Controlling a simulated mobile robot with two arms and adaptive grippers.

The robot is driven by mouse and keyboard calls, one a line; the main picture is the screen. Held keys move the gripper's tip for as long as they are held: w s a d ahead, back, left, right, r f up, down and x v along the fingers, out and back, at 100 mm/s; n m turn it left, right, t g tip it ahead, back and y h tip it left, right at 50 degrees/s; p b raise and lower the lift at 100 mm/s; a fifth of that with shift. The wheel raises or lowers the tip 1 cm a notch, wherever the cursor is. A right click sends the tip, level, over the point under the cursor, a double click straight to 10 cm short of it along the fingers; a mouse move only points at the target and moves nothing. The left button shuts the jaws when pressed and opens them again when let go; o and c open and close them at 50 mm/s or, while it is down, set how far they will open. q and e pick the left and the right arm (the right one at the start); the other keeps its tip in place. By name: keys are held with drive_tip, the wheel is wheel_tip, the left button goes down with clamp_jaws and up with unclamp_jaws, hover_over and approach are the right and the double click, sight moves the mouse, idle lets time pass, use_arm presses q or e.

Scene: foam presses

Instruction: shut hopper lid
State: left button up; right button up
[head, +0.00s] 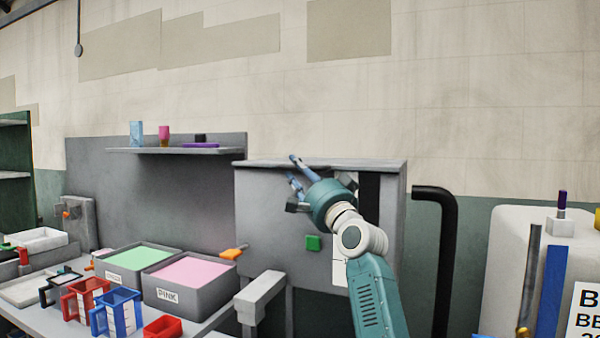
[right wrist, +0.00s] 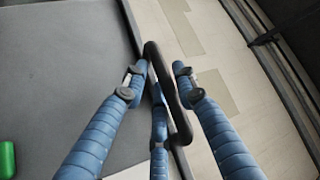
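The hopper is a grey box (head: 268,222) against the wall in the head view, with a flat grey lid (head: 385,164) across its top. The lid looks level; I cannot tell whether a gap is left under it. My right gripper (head: 293,182) is at the upper front of the box, its blue fingers spread. In the right wrist view a dark bar, seemingly a handle (right wrist: 165,80), runs between the open fingers of the right gripper (right wrist: 160,82). The fingers stand on both sides of it; contact is unclear. My left gripper is not in view.
A green button (head: 313,243) is on the box front. At left, a bench carries a green-filled bin (head: 137,257), a pink-filled bin (head: 193,270) and red and blue jugs (head: 123,308). A shelf (head: 175,150) is behind. A black pipe (head: 447,255) stands at right.

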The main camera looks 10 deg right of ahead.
drive_tip(key=v, duration=1.2)
